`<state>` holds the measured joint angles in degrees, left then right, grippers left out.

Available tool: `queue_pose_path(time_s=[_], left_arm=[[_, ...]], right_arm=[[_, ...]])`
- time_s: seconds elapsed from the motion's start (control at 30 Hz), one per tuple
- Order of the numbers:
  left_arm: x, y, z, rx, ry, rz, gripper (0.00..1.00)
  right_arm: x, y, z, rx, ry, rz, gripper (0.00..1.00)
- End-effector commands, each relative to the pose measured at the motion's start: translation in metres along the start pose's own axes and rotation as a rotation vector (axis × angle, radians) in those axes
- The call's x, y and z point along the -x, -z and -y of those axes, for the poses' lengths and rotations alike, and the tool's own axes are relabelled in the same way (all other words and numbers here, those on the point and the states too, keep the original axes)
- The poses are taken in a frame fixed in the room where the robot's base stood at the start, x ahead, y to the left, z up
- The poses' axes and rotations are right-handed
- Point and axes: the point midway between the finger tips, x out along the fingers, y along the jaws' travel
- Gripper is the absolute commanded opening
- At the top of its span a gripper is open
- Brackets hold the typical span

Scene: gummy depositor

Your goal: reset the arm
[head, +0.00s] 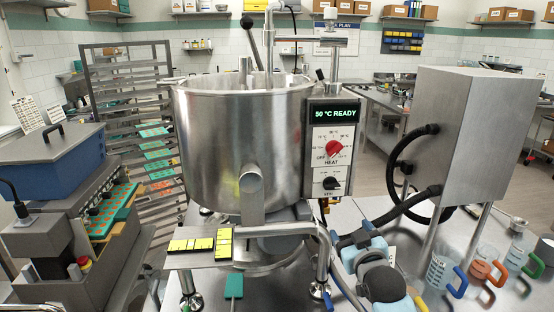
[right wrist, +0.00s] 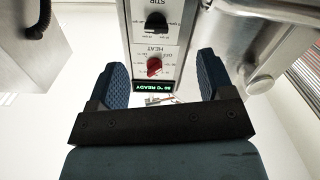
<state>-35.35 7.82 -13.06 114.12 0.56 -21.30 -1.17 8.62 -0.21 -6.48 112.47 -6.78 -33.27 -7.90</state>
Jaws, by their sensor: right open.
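My right gripper (head: 364,246) is low in the head view, below and right of the kettle's control panel (head: 333,150). In the right wrist view its two blue padded fingers (right wrist: 162,72) stand wide apart, with nothing between them. Beyond them the panel appears upside down, with a red heat knob (right wrist: 154,66) and a black stir knob (right wrist: 156,22). The fingers look apart from the panel. My left gripper is not in view.
The steel kettle (head: 235,150) fills the middle, its display reading "50 °C READY". A grey steel box (head: 470,130) on legs stands to the right, with several handled jugs (head: 440,272) below it. A depositor with a blue hopper (head: 55,160) is at left.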

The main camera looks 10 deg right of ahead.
Motion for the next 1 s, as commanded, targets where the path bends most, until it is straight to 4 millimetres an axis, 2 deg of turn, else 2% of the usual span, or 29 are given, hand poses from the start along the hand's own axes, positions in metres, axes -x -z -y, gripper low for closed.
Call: queue_pose_path(time_s=[0.03,0.17,0.2,0.27,0.3,0.4,0.5,0.6,0.7,0.8,1.0], left_arm=[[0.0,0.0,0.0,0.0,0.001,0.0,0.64],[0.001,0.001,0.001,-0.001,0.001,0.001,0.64],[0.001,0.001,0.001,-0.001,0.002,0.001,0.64],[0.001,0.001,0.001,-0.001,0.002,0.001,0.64],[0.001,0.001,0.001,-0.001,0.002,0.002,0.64],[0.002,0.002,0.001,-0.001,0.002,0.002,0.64],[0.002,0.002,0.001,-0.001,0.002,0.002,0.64],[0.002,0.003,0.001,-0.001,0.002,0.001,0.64],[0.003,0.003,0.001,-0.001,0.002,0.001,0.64],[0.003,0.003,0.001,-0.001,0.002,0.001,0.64],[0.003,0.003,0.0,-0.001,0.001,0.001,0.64]], right_arm=[[0.011,-0.026,0.009,-0.004,0.019,0.036,0.74],[0.056,-0.102,0.037,-0.029,0.081,0.138,0.74],[0.074,-0.126,0.047,-0.039,0.103,0.171,0.74],[0.103,-0.159,0.061,-0.057,0.133,0.223,0.74],[0.124,-0.18,0.07,-0.069,0.153,0.257,0.74],[0.178,-0.227,0.091,-0.104,0.201,0.342,0.74],[0.229,-0.261,0.107,-0.137,0.24,0.414,0.74],[0.269,-0.282,0.119,-0.164,0.267,0.468,0.74],[0.294,-0.293,0.125,-0.182,0.282,0.501,0.74],[0.304,-0.298,0.128,-0.19,0.289,0.514,0.74],[0.305,-0.298,0.128,-0.191,0.289,0.515,0.74]])
